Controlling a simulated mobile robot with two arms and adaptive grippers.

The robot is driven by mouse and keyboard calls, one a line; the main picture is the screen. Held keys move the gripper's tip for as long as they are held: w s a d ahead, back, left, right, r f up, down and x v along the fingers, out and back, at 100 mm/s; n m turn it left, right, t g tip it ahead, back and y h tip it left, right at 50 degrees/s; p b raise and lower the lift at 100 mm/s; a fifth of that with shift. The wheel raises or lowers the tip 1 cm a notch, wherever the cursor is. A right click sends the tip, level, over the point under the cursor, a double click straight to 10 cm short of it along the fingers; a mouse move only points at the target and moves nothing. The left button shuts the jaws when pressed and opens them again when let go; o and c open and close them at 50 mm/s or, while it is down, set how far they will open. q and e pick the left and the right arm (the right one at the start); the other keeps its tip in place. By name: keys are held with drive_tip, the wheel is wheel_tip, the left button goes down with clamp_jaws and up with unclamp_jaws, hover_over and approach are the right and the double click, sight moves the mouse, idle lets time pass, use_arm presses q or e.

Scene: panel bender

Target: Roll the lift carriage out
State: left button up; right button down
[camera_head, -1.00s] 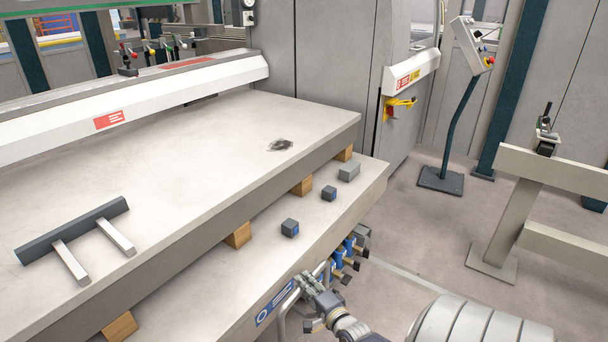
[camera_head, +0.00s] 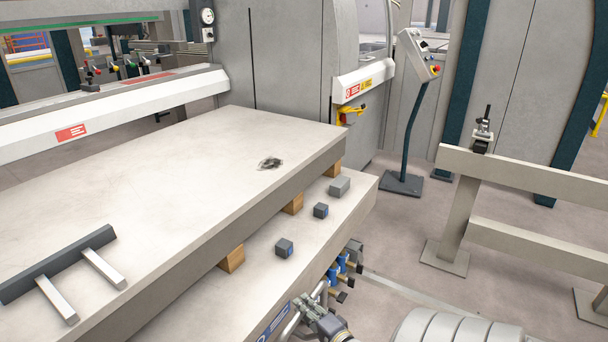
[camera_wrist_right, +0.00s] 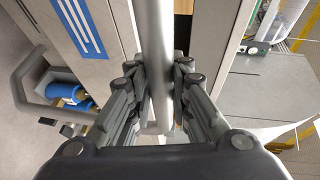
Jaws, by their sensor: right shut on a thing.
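The lift carriage (camera_head: 352,205) is a pale grey platform that bears a thick light slab (camera_head: 200,165) on wooden blocks (camera_head: 231,259). A bent metal tube handle (camera_head: 290,328) is on its near end, beside a blue label. My right gripper (camera_head: 318,324) is at this handle, low in the head view. In the right wrist view the handle (camera_wrist_right: 157,45) runs between the fingers of my right gripper (camera_wrist_right: 158,85), which is shut on it. My left gripper is not in view.
Blue valves (camera_head: 340,266) stick out beside the handle. Small dark blocks (camera_head: 321,210) lie on the carriage ledge. A control pedestal (camera_head: 410,120) and a beige guard rail (camera_head: 530,172) stand to the right.

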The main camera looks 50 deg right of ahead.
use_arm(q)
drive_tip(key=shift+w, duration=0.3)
use_arm(e)
drive_tip(key=shift+s+a+f, duration=0.15)
drive_tip(key=shift+a+f, duration=0.05)
drive_tip(key=shift+f, duration=0.05)
drive_tip(key=c, duration=1.4)
unclamp_jaws()
drive_tip(key=shift+r, duration=0.15)
drive_tip(key=shift+c, duration=0.2)
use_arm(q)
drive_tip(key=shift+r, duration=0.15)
use_arm(e)
drive_tip(key=shift+d, duration=0.1)
drive_tip(key=shift+s, duration=0.1)
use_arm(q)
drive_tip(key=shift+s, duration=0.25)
use_arm(e)
drive_tip(key=v, duration=1.2)
